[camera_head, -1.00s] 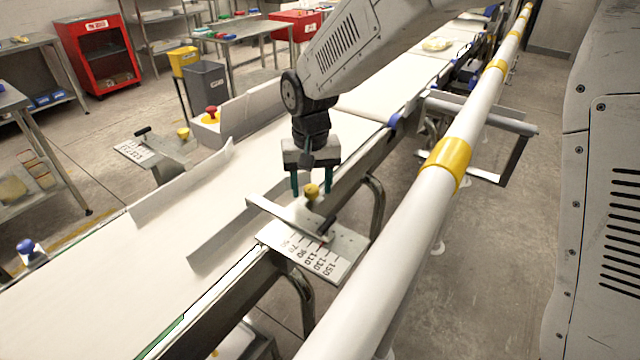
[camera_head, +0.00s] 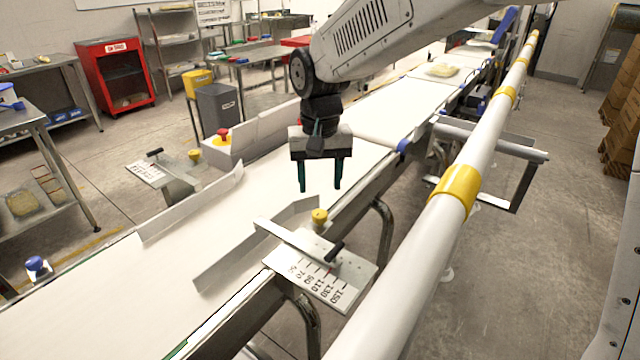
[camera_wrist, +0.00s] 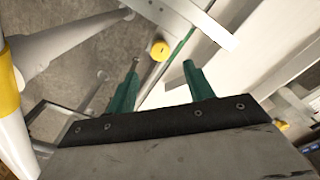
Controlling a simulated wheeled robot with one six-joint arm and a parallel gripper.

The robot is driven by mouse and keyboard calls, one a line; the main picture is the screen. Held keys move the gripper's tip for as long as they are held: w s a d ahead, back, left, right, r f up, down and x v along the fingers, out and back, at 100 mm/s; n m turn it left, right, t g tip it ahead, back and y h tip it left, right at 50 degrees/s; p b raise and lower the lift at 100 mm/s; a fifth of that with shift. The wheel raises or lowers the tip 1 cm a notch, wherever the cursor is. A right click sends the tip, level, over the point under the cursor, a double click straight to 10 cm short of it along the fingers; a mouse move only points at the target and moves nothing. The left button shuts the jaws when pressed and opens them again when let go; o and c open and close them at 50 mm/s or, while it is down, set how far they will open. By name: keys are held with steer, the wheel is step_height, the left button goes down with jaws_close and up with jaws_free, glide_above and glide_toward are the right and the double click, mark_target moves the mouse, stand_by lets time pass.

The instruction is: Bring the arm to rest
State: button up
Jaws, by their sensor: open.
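My gripper (camera_head: 320,188) hangs from my arm over the belt, pointing down, with its two dark green fingers apart and nothing between them. It is above and a little behind the near guide's yellow knob (camera_head: 319,216), clear of it. In the wrist view my gripper (camera_wrist: 160,75) shows both fingers spread, with the yellow knob (camera_wrist: 160,50) below and beyond them. The near guide plate (camera_head: 318,282) carries a printed number scale and a black handle (camera_head: 334,252).
A white rail with yellow bands (camera_head: 455,190) runs along the belt's right side. The white belt (camera_head: 110,290) is bare nearby. The far guide (camera_head: 195,210) stands across it, near a red button (camera_head: 222,134). A package (camera_head: 442,70) lies farther up the belt.

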steer(key=shift+m+t, duration=0.3)
steer(key=shift+t, duration=0.1)
steer(key=s+d+r, duration=0.2)
steer(key=s+d, duration=0.2)
steer(key=d, duration=0.1)
steer(key=s+d+r, duration=0.3)
steer(key=s+d, duration=0.1)
steer(key=d, duration=0.1)
steer(key=s+d+r, duration=0.2)
steer(key=s+d, duration=0.2)
steer(key=d, duration=0.2)
steer(key=shift+r, duration=0.2)
steer(key=s+d+f, duration=0.1)
steer(key=s+d, duration=0.3)
steer(key=s, duration=0.3)
steer(key=s+d+f, duration=0.1)
steer(key=s+d, duration=0.3)
steer(key=s, duration=0.4)
steer(key=shift+s+d+m, duration=0.2)
steer(key=shift+d+m, duration=0.1)
steer(key=shift+f+t, duration=0.1)
steer(key=shift+t, duration=0.2)
